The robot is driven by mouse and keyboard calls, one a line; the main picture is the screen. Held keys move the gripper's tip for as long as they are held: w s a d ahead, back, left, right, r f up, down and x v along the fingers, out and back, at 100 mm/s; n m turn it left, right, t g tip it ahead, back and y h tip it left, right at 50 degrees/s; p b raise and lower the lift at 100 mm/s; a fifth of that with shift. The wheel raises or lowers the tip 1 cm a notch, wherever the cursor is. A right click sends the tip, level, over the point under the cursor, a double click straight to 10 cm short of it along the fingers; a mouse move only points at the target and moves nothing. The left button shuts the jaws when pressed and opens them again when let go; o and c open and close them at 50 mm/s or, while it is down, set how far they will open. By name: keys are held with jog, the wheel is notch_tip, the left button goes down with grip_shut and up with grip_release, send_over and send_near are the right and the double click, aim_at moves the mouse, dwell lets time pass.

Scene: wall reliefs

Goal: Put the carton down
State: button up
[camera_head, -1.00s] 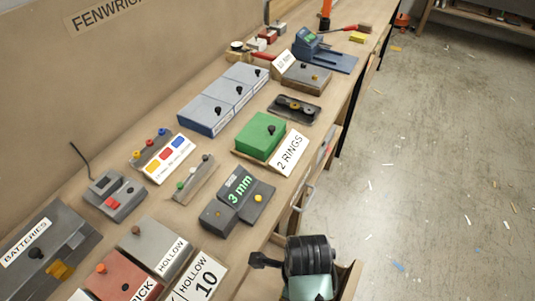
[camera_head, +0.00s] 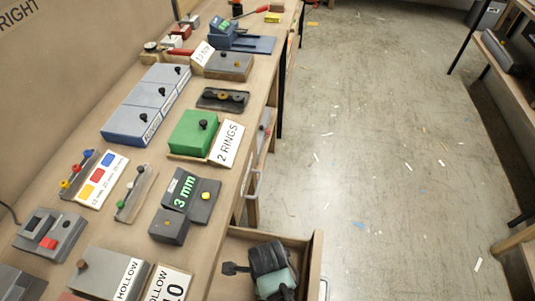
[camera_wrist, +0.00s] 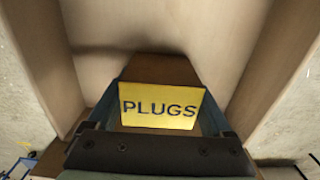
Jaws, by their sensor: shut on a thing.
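The carton (camera_wrist: 160,72) is brown with a yellow label reading PLUGS. In the wrist view my gripper (camera_wrist: 163,100) is shut on it, with a finger on each side. The carton is over or in an open wooden drawer (camera_head: 316,258), between its pale side walls. I cannot tell whether it touches the drawer's floor. In the head view my dark wrist is over the drawer, and it hides the carton and my fingertips.
The bench (camera_head: 206,244) carries a green box (camera_head: 190,133), a 2 RINGS sign (camera_head: 227,142), a 3 mm display (camera_head: 183,190) and several grey blocks. Open floor (camera_head: 380,160) lies right of the drawer. Another bench stands at the far right.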

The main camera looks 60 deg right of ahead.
jog(key=shift+f, duration=0.15)
jog(key=o, duration=1.4)
jog(key=shift+c, duration=0.2)
